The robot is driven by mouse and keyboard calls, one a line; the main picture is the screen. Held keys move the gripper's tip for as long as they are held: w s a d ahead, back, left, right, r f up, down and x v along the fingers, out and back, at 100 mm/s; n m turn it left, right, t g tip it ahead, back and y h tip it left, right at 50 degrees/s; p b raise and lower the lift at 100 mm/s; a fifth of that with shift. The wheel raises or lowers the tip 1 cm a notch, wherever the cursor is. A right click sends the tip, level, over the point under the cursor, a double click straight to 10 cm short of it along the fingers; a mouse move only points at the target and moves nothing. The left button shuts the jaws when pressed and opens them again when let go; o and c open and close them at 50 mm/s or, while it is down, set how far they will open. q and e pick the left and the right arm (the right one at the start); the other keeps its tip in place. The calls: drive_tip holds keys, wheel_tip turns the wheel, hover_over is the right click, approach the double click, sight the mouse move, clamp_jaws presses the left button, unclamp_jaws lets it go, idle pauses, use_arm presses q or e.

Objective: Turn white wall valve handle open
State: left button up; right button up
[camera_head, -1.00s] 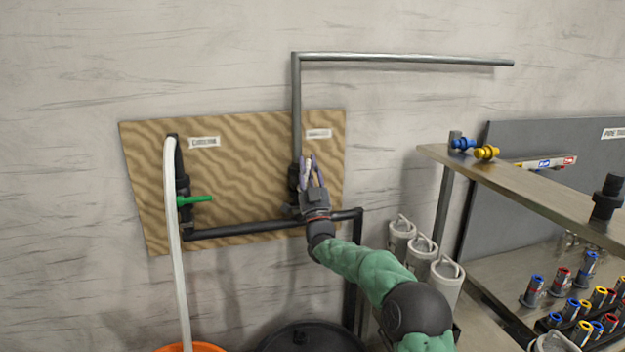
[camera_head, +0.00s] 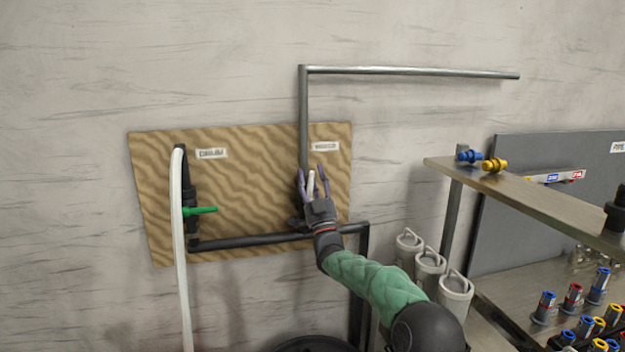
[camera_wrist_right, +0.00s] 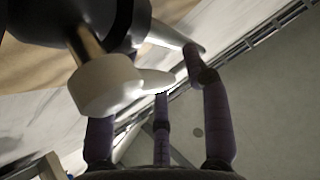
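The white valve handle (camera_wrist_right: 105,85) is large in the upper left of the right wrist view, joined to a dark valve body (camera_wrist_right: 75,18). Its tapered lever points right, over the finger area. In the head view the handle (camera_head: 311,183) is a small white shape between the purple fingers, in front of the right-hand pipe on the wooden board. My right gripper (camera_head: 312,184) is open, its fingers spread and pointing up around the handle. The wrist view shows the fingers apart; whether any touches the handle I cannot tell. My left gripper is out of view.
A second valve with a green handle (camera_head: 200,210) and a white hose (camera_head: 178,250) sits at the board's left. A black pipe (camera_head: 250,240) runs along the bottom of the wooden board (camera_head: 240,190). A metal shelf (camera_head: 520,197) with fittings stands at the right.

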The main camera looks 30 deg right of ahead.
drive_tip(key=shift+f, duration=0.15)
drive_tip(key=v, duration=1.1)
drive_tip(key=shift+s+f, duration=0.25)
drive_tip(key=shift+s, duration=0.05)
